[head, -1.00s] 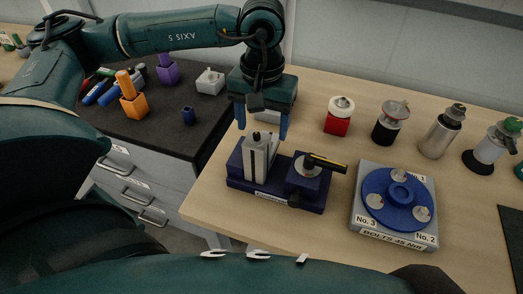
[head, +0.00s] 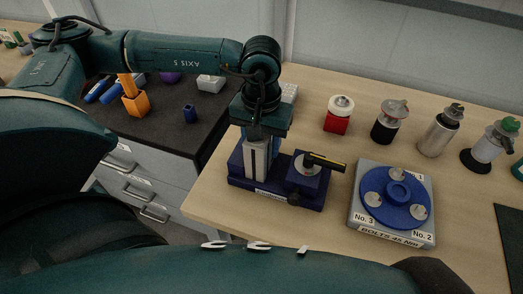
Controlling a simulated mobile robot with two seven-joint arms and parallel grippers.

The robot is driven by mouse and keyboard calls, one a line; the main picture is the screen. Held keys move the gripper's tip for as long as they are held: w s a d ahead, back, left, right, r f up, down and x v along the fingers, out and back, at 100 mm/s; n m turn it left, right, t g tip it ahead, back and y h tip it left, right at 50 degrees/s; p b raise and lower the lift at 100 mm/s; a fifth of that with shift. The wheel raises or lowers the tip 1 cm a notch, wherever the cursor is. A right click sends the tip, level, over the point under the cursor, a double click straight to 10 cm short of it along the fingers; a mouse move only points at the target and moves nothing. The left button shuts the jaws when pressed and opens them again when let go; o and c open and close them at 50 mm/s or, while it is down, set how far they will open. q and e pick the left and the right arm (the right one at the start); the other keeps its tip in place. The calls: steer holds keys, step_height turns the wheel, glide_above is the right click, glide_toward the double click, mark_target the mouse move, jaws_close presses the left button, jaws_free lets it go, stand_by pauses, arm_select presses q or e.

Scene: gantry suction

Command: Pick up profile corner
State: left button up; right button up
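The grey aluminium profile piece (head: 256,162), which I take to be the profile corner, stands upright in the dark blue fixture (head: 236,178) near the table's left side. My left gripper (head: 262,137) points down directly over it, and its body covers the top of the profile. The fingers are mostly hidden against the profile and the fixture, so I cannot tell whether they touch it. My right gripper is not in view.
A clamp with a black and yellow handle (head: 325,162) sits on the fixture's right. A grey base with a blue disc (head: 376,207) stands to the right. Several bottles, one with a red base (head: 337,121), line the back.

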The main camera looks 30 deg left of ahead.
arm_select(q)
steer(key=c, duration=0.9)
steer(key=shift+c, duration=0.2)
steer(key=shift+r, duration=0.15)
